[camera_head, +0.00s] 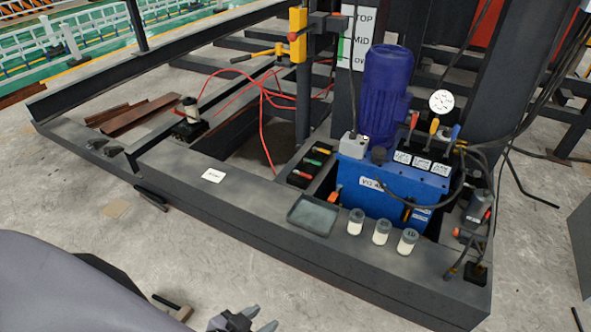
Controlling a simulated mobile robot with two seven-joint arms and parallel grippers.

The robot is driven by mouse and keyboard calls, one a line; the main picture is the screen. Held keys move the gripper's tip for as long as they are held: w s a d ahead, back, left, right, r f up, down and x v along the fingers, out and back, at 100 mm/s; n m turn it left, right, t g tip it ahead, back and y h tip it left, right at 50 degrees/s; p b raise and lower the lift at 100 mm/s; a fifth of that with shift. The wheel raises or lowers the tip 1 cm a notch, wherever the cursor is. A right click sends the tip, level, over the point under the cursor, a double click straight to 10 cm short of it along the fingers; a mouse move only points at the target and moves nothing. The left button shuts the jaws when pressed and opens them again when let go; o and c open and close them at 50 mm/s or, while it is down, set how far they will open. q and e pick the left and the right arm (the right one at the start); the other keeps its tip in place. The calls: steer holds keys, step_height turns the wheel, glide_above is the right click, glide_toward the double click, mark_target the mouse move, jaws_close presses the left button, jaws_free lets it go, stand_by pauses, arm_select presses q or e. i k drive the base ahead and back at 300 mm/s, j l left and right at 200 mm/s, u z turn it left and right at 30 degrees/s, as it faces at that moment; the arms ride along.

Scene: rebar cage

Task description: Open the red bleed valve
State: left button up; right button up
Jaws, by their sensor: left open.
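A blue hydraulic unit (392,183) with a dark blue motor (387,95) stands in the black steel frame. On its top are a red-handled lever (414,120), an orange lever (434,126) and a blue lever (455,132), beside a round white gauge (441,102). A small red-orange handle (335,196) is at the unit's left front edge. I cannot tell which red part is the bleed valve. My left gripper (265,317) is at the bottom edge, partly cut off, open and empty, in front of the frame and apart from the unit. My right gripper is not in view.
A box with coloured handles (311,165) sits left of the unit. Red cables (265,105) and a yellow post (297,35) are behind. Concrete floor lies in front.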

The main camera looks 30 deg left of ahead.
mark_target(305, 175)
steer(key=i+j+u, duration=0.45)
steer(key=i+j, duration=0.65)
steer(key=i, duration=0.1)
